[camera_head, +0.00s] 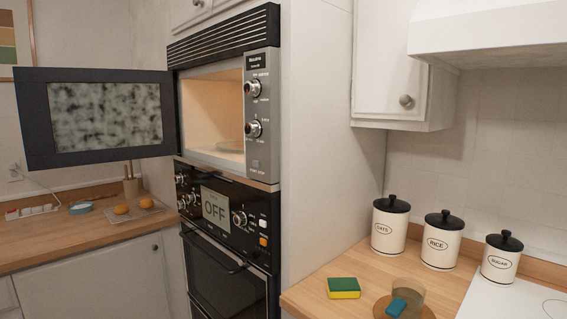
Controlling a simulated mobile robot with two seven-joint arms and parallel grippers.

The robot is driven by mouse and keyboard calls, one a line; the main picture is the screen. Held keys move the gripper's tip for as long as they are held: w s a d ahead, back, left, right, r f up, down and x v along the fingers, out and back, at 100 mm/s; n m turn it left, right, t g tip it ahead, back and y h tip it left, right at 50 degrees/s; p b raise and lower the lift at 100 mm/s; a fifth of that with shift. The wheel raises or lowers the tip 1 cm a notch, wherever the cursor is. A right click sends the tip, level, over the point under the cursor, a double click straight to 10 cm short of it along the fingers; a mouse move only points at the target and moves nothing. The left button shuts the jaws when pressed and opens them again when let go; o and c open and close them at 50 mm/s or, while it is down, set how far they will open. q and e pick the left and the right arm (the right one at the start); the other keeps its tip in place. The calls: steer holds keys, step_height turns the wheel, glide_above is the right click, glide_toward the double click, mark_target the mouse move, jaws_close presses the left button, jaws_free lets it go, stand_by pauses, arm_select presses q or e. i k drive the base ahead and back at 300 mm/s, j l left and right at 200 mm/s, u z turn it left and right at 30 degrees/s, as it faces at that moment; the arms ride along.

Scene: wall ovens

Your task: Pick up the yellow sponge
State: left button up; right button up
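A yellow sponge (343,294) with a green top lies flat on the wooden counter (375,266) at the lower right, close to the counter's left front edge. Nothing touches it. Neither of my grippers shows in the head view, so I cannot see whether they are open or shut.
Canisters (389,224) stand behind. The upper oven door (30,120) hangs open to the left. Counter behind the sponge is clear.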

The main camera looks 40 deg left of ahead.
mark_target(339, 288)
steer(key=u, duration=0.95)
steer(key=i+j+z, duration=0.15)
steer(key=j, duration=0.2)
steer(key=i+j+z, duration=0.1)
steer(key=j, duration=0.25)
steer(key=i+j+z, duration=0.15)
steer(key=j, duration=0.2)
steer(key=i+j+z, duration=0.15)
steer(key=j, duration=0.2)
steer(key=j+z, duration=0.15)
steer(key=j, duration=0.25)
steer(key=i, duration=0.05)
